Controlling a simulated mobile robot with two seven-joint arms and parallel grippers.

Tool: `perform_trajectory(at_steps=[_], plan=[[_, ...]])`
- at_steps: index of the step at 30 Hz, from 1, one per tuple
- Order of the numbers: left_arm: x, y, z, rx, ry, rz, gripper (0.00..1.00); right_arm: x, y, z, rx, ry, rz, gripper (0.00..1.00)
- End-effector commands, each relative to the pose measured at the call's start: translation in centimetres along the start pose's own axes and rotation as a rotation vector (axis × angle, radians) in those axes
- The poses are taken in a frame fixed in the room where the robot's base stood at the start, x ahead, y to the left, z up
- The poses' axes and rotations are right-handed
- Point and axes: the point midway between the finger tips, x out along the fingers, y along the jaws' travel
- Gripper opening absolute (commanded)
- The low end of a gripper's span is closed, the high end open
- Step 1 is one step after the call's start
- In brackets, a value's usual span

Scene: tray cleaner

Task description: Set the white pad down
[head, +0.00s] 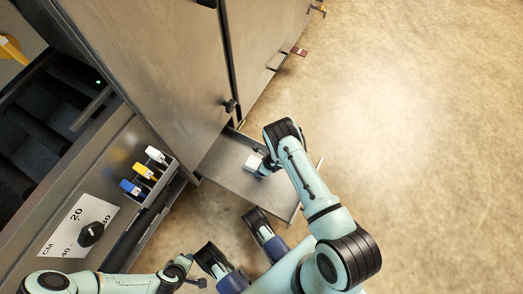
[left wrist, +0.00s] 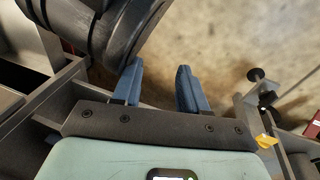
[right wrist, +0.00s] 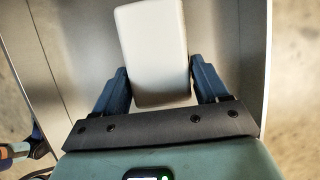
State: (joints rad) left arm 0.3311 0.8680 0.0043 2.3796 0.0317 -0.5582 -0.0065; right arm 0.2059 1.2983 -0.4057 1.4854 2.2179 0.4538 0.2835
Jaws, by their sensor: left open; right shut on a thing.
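The white pad (head: 253,162) is a pale block between the fingers of my right gripper (right wrist: 158,75). In the right wrist view the pad (right wrist: 150,45) is tilted slightly, and the fingers close on its lower sides. It is over the grey metal tray (head: 222,172), whose walls show on both sides in the right wrist view (right wrist: 75,60). I cannot tell whether the pad touches the tray floor. My left gripper (left wrist: 160,72) is open and empty, low at the bottom left of the head view and away from the tray.
A steel cabinet (head: 165,55) stands behind the tray. Left of the tray is a rack with white (head: 156,155), yellow (head: 144,171) and blue (head: 131,187) items, and a black dial (head: 91,233). The floor to the right is clear.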

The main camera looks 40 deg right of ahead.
Motion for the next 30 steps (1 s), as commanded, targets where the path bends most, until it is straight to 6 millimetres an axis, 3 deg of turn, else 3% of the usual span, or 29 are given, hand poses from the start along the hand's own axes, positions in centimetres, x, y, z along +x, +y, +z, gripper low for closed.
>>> perform_trajectory(at_steps=[2, 3, 5, 6, 17, 24, 30], plan=[[0.2, -0.2, 0.2, -0.002, -0.008, -0.003, 0.43, 0.2, 0.0, -0.1, 0.0, 0.0, 0.0, 0.42], [0.2, -0.2, 0.3, -0.002, -0.011, -0.004, 0.43, 0.2, 0.0, -0.1, 0.0, 0.001, 0.0, 0.77], [0.2, -0.2, 0.3, -0.002, -0.01, -0.004, 0.43, 0.2, 0.0, -0.1, 0.0, 0.0, 0.0, 0.96], [0.2, -0.2, 0.3, -0.002, -0.01, -0.004, 0.43, 0.2, 0.0, -0.1, 0.0, 0.0, 0.0, 0.99], [-0.2, 0.1, -0.1, 0.0, 0.003, 0.001, 0.43, -0.2, 0.0, 0.1, 0.0, 0.0, 0.0, 0.99], [-2.8, 2.5, -2.8, 0.023, 0.091, 0.043, 0.43, -4.3, 0.0, 0.2, 0.001, 0.0, -0.001, 0.99], [-4.6, 2.9, 0.2, 0.03, 0.006, 0.046, 0.43, -8.7, 0.0, 0.2, 0.001, 0.0, -0.001, 0.99]])
